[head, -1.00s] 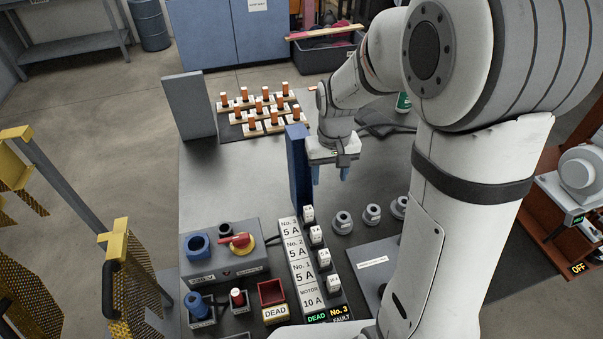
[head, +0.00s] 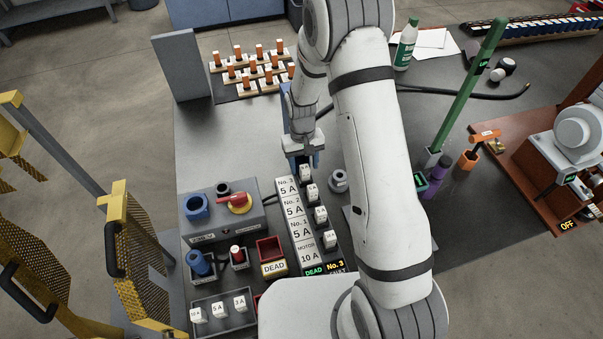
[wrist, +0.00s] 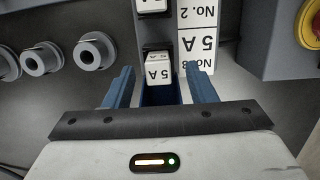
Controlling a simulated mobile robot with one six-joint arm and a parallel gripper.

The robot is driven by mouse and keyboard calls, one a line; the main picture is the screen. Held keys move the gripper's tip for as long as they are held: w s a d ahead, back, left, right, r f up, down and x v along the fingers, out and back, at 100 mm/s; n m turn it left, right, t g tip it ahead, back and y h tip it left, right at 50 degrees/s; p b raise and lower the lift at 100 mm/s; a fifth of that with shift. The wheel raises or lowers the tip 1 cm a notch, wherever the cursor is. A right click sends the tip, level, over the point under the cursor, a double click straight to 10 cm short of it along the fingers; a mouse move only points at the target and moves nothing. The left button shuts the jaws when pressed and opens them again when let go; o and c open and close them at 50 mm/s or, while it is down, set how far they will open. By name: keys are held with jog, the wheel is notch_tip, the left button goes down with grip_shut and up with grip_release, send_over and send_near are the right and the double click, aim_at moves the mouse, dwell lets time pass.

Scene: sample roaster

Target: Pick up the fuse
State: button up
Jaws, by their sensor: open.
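A fuse block (head: 309,257) carries a column of white fuses beside labels No. 3, No. 2, No. 1 and MOTOR. Its display reads DEAD and No. 3 FAULT. The white fuse at the No. 3 place (head: 306,174) is the farthest one; in the wrist view it is marked 5 A (wrist: 158,71). My gripper (head: 303,161) is at this fuse, pointing down. In the wrist view its blue fingers (wrist: 160,82) are open, one on each side of the fuse, with gaps showing. Whether the fingertips reach down level with it I cannot tell.
A grey tray (head: 224,325) at the front left holds white fuses. A switch box with a red handle (head: 240,203), a red bin (head: 269,250) and a blue padlock-like piece (head: 200,263) stand left of the block. A round grey socket (head: 338,181) is close on the right.

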aim_at(305, 174)
jog(key=shift+s+d+f, duration=0.15)
jog(key=shift+f, duration=1.3)
jog(key=shift+c, duration=0.2)
jog(key=c, duration=1)
